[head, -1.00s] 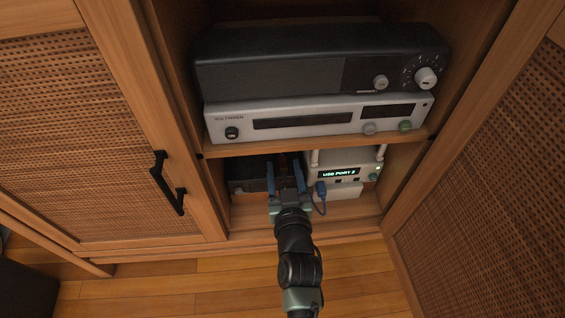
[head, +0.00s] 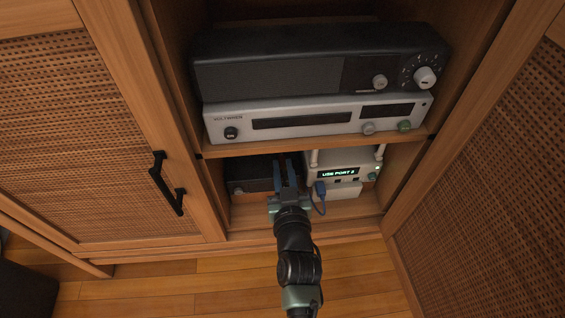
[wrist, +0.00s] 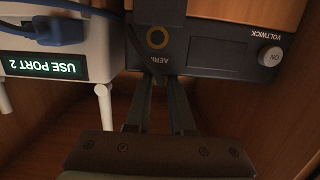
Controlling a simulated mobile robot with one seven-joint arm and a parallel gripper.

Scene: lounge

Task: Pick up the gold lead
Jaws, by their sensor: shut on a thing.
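My gripper (head: 285,166) reaches into the lower shelf of the cabinet, in front of the dark box (head: 250,172) on the left. In the wrist view its fingers (wrist: 160,82) come close together at the face of this box (wrist: 225,50), by a gold ring (wrist: 157,38) and a partly hidden "AERI..." label. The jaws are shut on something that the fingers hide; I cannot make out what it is. No gold cable shows clearly in either view.
A white unit (head: 342,170) with antennas and a "USE PORT 2" display stands right of my gripper; a blue plug and cable (head: 320,190) hang from it. A silver player (head: 310,121) and a black radio (head: 300,70) fill the shelf above. The cabinet sides are close.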

